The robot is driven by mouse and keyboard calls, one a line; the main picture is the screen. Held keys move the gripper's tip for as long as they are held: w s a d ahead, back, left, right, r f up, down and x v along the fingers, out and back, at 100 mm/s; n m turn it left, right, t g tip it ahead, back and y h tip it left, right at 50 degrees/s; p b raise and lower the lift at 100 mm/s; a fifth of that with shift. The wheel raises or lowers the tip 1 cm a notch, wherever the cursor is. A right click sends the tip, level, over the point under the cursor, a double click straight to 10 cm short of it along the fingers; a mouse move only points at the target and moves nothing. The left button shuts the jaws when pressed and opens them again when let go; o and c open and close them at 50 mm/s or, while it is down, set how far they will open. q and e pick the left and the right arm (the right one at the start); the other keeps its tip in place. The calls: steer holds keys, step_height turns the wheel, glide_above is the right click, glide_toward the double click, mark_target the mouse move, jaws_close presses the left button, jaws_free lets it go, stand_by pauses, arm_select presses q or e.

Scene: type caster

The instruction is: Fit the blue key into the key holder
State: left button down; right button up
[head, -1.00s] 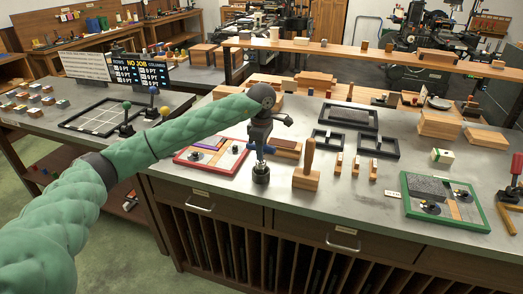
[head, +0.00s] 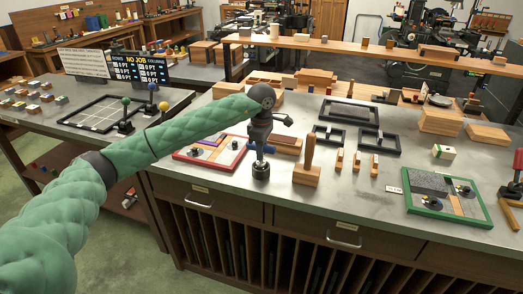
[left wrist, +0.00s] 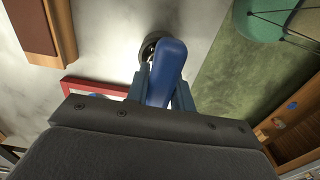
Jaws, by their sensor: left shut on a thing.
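My left gripper (head: 261,151) is shut on the blue key, pointing down above the bench. In the left wrist view the blue key (left wrist: 168,65) stands out between the fingers (left wrist: 165,85). The key holder, a small black round piece (head: 260,171), stands on the grey bench top directly under the gripper in the head view. Its dark rim (left wrist: 149,45) shows beside and behind the key in the left wrist view. The key's far end covers part of the holder, so I cannot tell whether it is inside or just above. My right gripper is not in view.
A red-framed tray (head: 186,155) lies just left of the holder. A wooden-handled block (head: 307,173) stands to its right, with several small wooden pieces beyond. A green-framed tray (head: 447,212) lies far right. The bench's front edge is close to the holder.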

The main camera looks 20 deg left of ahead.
arm_select(q)
steer(key=shift+f+b, duration=0.5)
steer(key=shift+f, duration=0.15)
steer(key=c, duration=1.1)
jaws_free()
steer(key=shift+r, duration=0.15)
step_height(320, 180, up, 6)
steer(key=shift+r+b, duration=0.2)
steer(key=shift+b, duration=0.9)
steer(key=shift+r, duration=0.6)
